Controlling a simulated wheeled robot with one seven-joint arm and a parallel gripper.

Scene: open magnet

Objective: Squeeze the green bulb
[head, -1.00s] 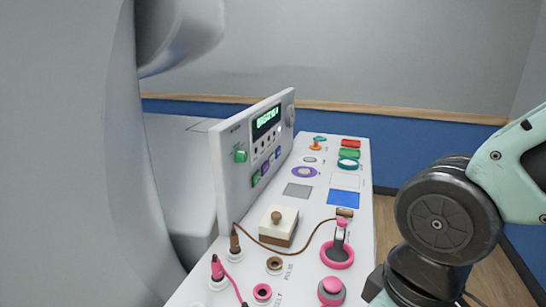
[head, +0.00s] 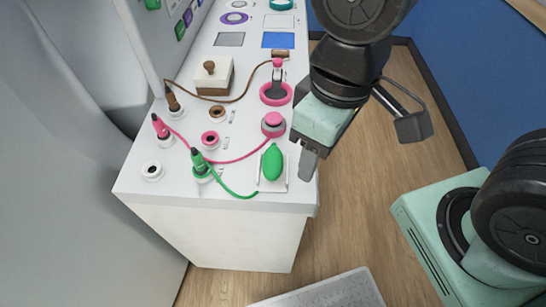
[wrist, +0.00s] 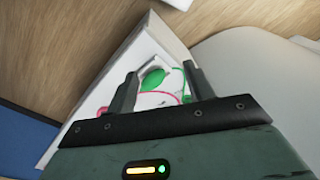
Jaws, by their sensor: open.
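The green bulb (head: 272,162) lies on a white square pad (head: 272,186) at the near right corner of the white console top. A green cable runs from it to a green plug (head: 199,162) on its left. My gripper (head: 307,165) is open, pointing down just right of the bulb near the console's right edge. In the wrist view the bulb (wrist: 152,79) shows beyond and between the two spread fingers (wrist: 157,82). The fingers hold nothing and appear apart from the bulb.
A pink knob (head: 273,122) stands just behind the bulb. Open floor (head: 360,180) lies to the right.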

